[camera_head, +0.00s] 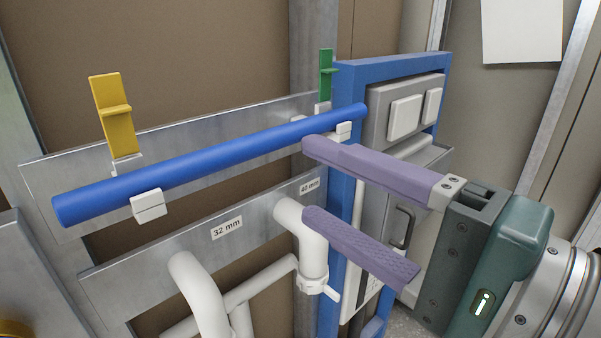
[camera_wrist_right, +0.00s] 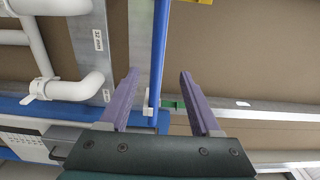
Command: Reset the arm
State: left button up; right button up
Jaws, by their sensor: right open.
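My right gripper (camera_head: 308,178) comes in from the right in the head view. Its two long purple fingers are wide apart, and I see nothing held between them. The upper fingertip shows just below the right part of a blue pipe (camera_head: 200,164); the lower one overlaps the top of a white elbow pipe (camera_head: 300,222). In the right wrist view the open fingers (camera_wrist_right: 159,74) point at the wall, and the blue pipe (camera_wrist_right: 158,55) shows between them, beyond the tips. I cannot tell the exact gap. My left gripper is not in view.
The blue pipe lies in white clips (camera_head: 148,206) on a metal rail. A yellow clip (camera_head: 114,117) and a green clip (camera_head: 326,75) stand above it. A blue frame (camera_head: 397,66) with a grey flush panel is behind my right gripper. White drain pipes (camera_head: 200,295) are below.

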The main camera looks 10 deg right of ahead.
jog(key=s+d+f+n+g+h, duration=0.2)
jog(key=s+f+n+g+h, duration=0.2)
jog(key=s+f+n+g, duration=0.5)
jog(key=s+d+f+n+g+h, duration=0.2)
jog(key=s+d+f+n+h, duration=0.3)
jog(key=s+d, duration=0.4)
notch_tip(320, 180, up, 22)
jog(key=w+d+m+h+p, duration=0.1)
jog(key=p, duration=2.1)
jog(key=shift+d+f, duration=0.25)
jog(key=shift+d, duration=0.1)
